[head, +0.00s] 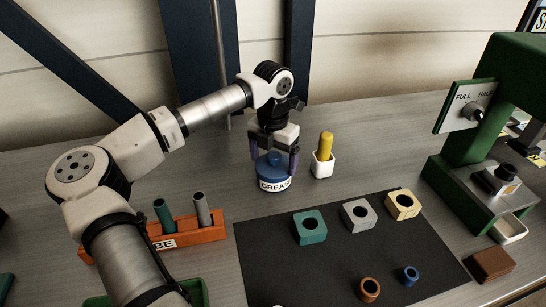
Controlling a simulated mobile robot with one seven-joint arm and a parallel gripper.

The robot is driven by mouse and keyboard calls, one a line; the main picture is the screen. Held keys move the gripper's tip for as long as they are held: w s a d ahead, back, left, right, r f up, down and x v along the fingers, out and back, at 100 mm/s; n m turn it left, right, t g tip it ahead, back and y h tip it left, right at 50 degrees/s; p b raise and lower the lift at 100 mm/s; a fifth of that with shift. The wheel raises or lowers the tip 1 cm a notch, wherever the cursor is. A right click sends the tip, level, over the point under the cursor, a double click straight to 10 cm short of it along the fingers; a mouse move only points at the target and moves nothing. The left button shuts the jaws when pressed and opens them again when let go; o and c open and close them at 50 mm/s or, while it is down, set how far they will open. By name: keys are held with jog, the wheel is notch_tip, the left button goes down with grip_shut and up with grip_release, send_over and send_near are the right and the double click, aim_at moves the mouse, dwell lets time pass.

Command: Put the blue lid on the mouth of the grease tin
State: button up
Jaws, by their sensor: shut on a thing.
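The grease tin (275,184) stands upright on the bench, with a white label reading GREASE. The blue lid (272,164) is at the mouth of the tin, between my gripper's fingers. My gripper (274,160) points down over the tin and is shut on the lid, one finger on each side. No clear gap shows between lid and tin, but I cannot tell whether the lid is fully seated. The gripper hides the lid's upper part.
A white cup (322,165) with a yellow-handled item stands close right of the tin. An orange rack (208,235) with tubes is at left. A dark mat (300,265) with several blocks and rings lies in front. A green press (465,165) stands at right.

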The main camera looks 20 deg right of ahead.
aim_at(273, 155)
jog(key=shift+f, duration=0.3)
jog(key=o, duration=0.8)
jog(key=shift+r, duration=0.15)
jog(key=shift+c, duration=0.2)
notch_tip(273, 155, up, 12)
jog(key=b, duration=0.2)
jog(key=shift+r, duration=0.2)
